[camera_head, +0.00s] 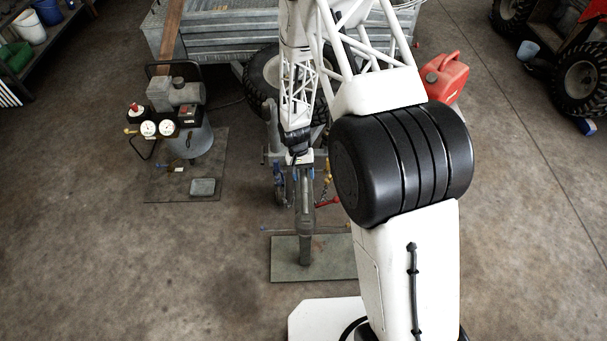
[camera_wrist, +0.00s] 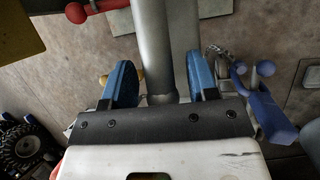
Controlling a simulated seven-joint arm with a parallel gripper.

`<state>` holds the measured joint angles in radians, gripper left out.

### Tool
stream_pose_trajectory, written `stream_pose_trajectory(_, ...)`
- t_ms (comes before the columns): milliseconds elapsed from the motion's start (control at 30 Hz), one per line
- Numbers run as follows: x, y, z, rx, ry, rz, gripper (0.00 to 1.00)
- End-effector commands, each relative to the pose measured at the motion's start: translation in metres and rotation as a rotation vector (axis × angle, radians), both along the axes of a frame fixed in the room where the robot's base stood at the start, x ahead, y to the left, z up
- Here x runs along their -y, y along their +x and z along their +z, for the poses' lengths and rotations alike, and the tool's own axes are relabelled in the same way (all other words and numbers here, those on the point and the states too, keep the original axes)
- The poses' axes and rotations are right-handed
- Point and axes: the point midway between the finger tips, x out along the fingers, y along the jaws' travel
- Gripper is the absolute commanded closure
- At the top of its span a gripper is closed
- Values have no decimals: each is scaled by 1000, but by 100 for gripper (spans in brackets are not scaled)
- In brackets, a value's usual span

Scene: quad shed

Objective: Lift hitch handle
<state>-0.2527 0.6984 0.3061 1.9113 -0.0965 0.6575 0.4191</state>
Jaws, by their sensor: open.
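In the wrist view, the two blue fingers of my gripper (camera_wrist: 158,62) are open, one on each side of a grey metal bar (camera_wrist: 154,40) of the trailer hitch. Gaps show beside the bar, with a second grey bar close to the right finger. In the head view, my gripper (camera_head: 304,173) points down over the hitch bar (camera_head: 305,220), which runs toward a plate on the floor. I cannot tell which part is the hitch handle. A red lever (camera_wrist: 88,10) lies at upper left in the wrist view and a blue lever (camera_wrist: 268,115) at right.
The trailer (camera_head: 215,40) stands behind the hitch, partly hidden by my arm. An air compressor (camera_head: 180,120) stands on a mat at left. A red fuel can (camera_head: 445,77) and a quad's wheel (camera_head: 583,78) are at right. The front floor is mostly clear.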

Motion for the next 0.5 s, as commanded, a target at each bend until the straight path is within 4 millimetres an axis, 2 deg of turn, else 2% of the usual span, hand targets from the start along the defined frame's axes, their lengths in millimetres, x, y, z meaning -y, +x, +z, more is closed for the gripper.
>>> stream_pose_trajectory(267,0,0,-1,0,0,0,46)
stream_pose_trajectory(500,0,0,-1,0,0,0,82)
